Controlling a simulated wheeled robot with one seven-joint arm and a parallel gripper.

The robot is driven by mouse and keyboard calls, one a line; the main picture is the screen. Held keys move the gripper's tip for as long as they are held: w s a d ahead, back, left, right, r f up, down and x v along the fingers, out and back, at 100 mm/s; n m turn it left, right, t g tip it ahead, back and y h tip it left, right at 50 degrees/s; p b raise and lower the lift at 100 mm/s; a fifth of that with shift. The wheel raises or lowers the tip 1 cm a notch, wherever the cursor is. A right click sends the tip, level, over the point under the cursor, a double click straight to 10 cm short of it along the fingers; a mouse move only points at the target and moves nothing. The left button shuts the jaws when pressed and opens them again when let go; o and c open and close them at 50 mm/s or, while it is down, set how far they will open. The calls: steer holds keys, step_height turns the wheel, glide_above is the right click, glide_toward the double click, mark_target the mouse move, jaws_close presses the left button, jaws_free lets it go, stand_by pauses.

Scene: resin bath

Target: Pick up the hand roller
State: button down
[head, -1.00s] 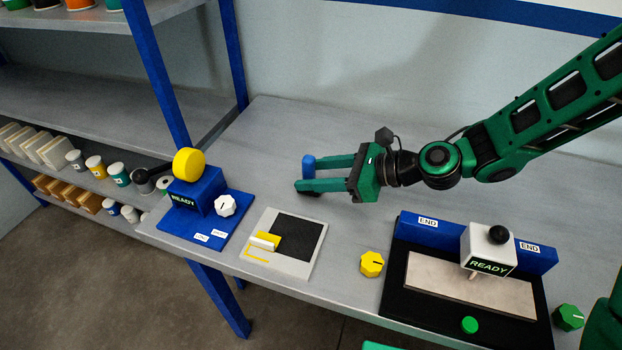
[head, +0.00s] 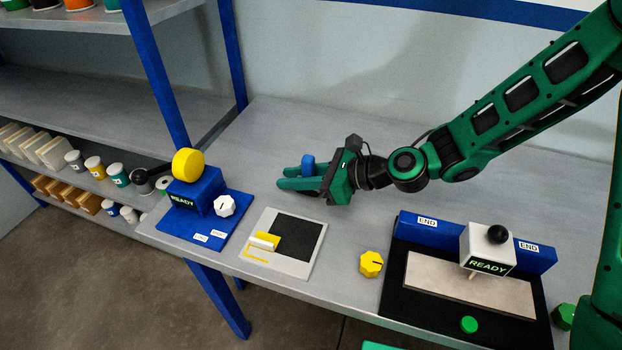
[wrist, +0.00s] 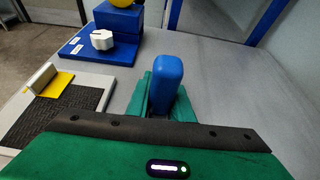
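The hand roller (head: 308,163) shows as an upright blue grip on the bench. The rest of it is hidden behind my fingers. In the wrist view the blue grip (wrist: 167,80) stands between the two green fingers, with one finger close against each side. My gripper (head: 299,178) is low over the bench and appears shut on the blue grip. I cannot see clearly whether its lower end touches the bench.
A grey tray (head: 255,254) with a black pad and a yellow-and-cream piece lies left of my gripper. A blue READY unit (head: 193,197) with a white knob stands farther left. A yellow knob (head: 371,264) and a black-based press station (head: 395,285) are to the right.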

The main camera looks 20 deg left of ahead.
mark_target(301, 163)
steer(key=shift+r, duration=0.15)
steer(key=shift+r, duration=0.5)
steer(key=r, duration=0.3)
steer(key=shift+s+a+r, duration=0.1)
steer(key=shift+s+r, duration=0.1)
steer(key=shift+s, duration=0.15)
steer(key=s+a+r, duration=0.3)
steer(key=s+r, duration=0.3)
steer(key=s, duration=0.4)
steer(key=shift+s+a+r, duration=0.15)
steer(key=shift+a, duration=0.25)
